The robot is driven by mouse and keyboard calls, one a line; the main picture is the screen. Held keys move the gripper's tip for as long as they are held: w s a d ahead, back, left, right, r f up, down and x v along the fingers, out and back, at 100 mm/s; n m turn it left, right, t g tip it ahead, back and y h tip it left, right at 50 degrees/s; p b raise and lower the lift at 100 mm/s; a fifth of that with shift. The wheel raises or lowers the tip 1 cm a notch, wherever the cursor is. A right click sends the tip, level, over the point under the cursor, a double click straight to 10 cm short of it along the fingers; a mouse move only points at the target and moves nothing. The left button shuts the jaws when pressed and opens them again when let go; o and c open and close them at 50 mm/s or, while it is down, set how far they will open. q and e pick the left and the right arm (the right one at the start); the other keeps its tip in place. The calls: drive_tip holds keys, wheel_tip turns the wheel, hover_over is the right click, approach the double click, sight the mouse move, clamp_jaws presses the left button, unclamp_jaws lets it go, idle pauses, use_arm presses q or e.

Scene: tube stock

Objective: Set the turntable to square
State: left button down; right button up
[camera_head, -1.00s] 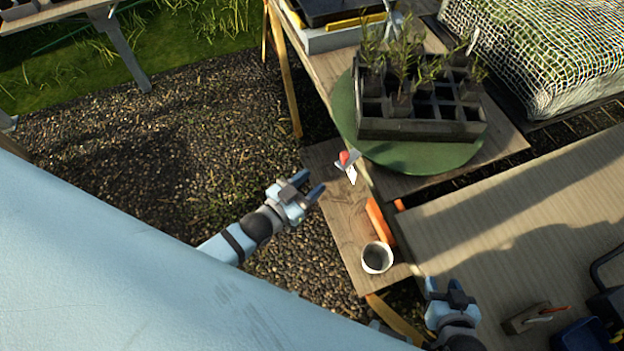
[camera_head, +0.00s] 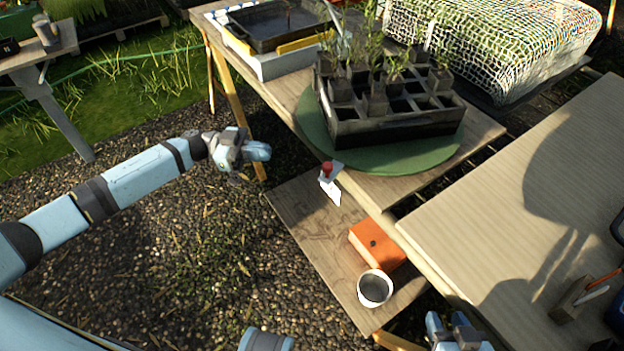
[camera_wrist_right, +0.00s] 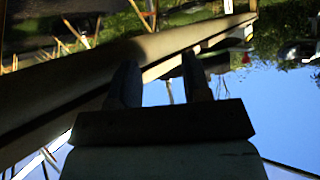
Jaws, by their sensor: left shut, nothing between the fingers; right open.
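The turntable (camera_head: 312,130) is a round green disc on the wooden table, left of the netted bed in the head view. A dark cell tray (camera_head: 390,132) with several seedlings stands on it and hides much of the disc. The tray's front edge lies slightly tilted to the table's front edge. A small red-topped piece with a white tag (camera_head: 329,180) is at the table's near edge, beside the disc. My left gripper (camera_head: 262,152) is shut and empty, left of the table and apart from the disc. My right gripper (camera_head: 455,328) is low at the bottom edge; it is open in the right wrist view (camera_wrist_right: 160,85).
An orange box (camera_head: 377,246) and a white cup (camera_head: 374,289) are on the lower wooden shelf. Gravel is open at left.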

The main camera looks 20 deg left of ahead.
use_arm(q)
drive_tip(key=w+d+f+g+y+b, duration=0.1)
drive_tip(key=d+b, duration=0.1)
drive_tip(key=d, duration=0.9)
drive_tip(key=shift+d+g, duration=0.3)
use_arm(e)
drive_tip(key=shift+s+a+f+t, duration=0.1)
drive_tip(key=shift+a+t, duration=0.15)
drive_tip(key=shift+t, duration=0.05)
use_arm(q)
drive_tip(key=shift+w+f, duration=0.1)
drive_tip(key=s+d+n+t+p, duration=0.2)
drive_tip(key=d+t+p, duration=0.2)
drive_tip(key=d+p, duration=0.7)
drive_tip(key=shift+s+d+n+y+p, duration=0.2)
drive_tip(key=shift+d+n+y+p, duration=0.1)
drive_tip(key=shift+n+y+p, duration=0.1)
use_arm(e)
drive_tip(key=shift+s+d+r+g+h, duration=0.15)
drive_tip(key=shift+d+r+g, duration=0.1)
drive_tip(key=shift+r, duration=0.2)
drive_tip(key=shift+s+d+r+g+h, duration=0.15)
drive_tip(key=shift+r+g, duration=0.15)
drive_tip(key=shift+r, duration=0.15)
drive_tip(key=shift+s+d+r+g+h, duration=0.15)
drive_tip(key=shift+d+r+g, duration=0.1)
drive_tip(key=shift+r, duration=0.2)
